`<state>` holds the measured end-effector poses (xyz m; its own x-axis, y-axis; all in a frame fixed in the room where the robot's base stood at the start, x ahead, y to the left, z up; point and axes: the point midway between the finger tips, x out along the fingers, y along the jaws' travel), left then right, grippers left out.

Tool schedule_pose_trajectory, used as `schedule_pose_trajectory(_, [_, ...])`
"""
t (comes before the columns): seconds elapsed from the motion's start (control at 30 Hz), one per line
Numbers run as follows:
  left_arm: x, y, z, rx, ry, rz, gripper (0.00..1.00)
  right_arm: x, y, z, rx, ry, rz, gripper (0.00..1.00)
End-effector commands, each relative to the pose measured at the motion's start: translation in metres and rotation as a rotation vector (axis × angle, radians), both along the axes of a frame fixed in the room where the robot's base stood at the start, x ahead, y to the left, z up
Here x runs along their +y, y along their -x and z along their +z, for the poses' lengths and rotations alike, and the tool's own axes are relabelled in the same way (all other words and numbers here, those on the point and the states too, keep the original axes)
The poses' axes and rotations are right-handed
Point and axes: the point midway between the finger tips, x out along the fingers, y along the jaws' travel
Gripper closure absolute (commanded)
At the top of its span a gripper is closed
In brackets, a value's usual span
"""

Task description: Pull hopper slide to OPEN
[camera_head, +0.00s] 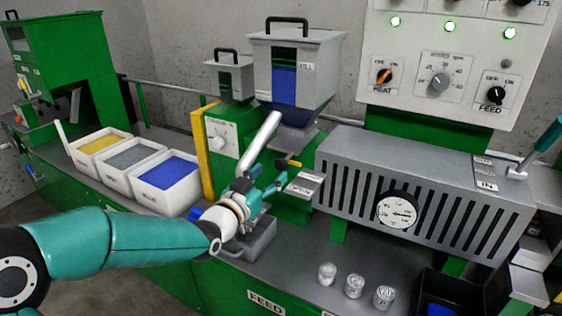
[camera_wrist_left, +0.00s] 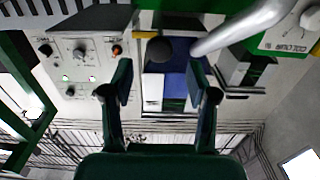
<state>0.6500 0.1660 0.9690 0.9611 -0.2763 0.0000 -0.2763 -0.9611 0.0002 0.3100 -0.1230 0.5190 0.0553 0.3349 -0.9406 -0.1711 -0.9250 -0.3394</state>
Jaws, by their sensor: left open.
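The grey hopper (camera_head: 293,65) with blue material in its window stands at the back centre, above the green machine. Below it is a small orange handle with a dark end (camera_head: 288,163), which looks like the slide handle, near label plates (camera_head: 305,183). My left gripper (camera_head: 268,190) is just below and left of this handle, apart from it as far as I can see. In the left wrist view its two fingers (camera_wrist_left: 160,88) are spread with nothing gripped. A dark round knob (camera_wrist_left: 159,49) shows ahead between them; I cannot tell whether it is the same handle. My right gripper is out of view.
A slanted grey pipe (camera_head: 260,140) passes close to my left gripper. A slotted grey housing with a gauge (camera_head: 397,210) stands to the right. White bins (camera_head: 166,182) are at the left, and metal cups (camera_head: 354,286) stand on the front bench.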

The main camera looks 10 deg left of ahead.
Motion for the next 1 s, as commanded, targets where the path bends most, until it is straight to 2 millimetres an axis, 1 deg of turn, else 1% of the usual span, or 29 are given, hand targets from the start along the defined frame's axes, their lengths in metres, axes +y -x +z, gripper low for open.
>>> schedule_pose_trajectory(0.03, [-0.005,-0.011,0.001,0.001,0.000,-0.002,0.42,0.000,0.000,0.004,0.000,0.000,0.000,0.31])
schedule_pose_trajectory(0.1, [-0.008,-0.024,0.001,0.001,0.000,-0.002,0.42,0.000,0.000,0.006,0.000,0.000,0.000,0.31])
schedule_pose_trajectory(0.2, [-0.012,-0.039,0.001,0.000,0.000,-0.001,0.42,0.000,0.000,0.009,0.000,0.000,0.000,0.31])
schedule_pose_trajectory(0.3, [-0.015,-0.050,0.000,0.001,0.000,-0.001,0.42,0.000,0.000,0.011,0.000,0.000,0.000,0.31])
schedule_pose_trajectory(0.5, [-0.017,-0.059,0.000,0.001,0.001,0.000,0.42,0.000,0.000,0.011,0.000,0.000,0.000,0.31])
schedule_pose_trajectory(0.73, [-0.017,-0.059,0.000,0.001,0.001,0.000,0.42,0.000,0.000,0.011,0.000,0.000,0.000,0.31])
schedule_pose_trajectory(0.77, [-0.017,-0.059,0.000,0.001,0.001,0.000,0.45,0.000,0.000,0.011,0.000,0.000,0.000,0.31])
schedule_pose_trajectory(1.0, [-0.017,-0.059,0.000,0.001,0.000,0.000,0.85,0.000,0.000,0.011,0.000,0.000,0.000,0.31])
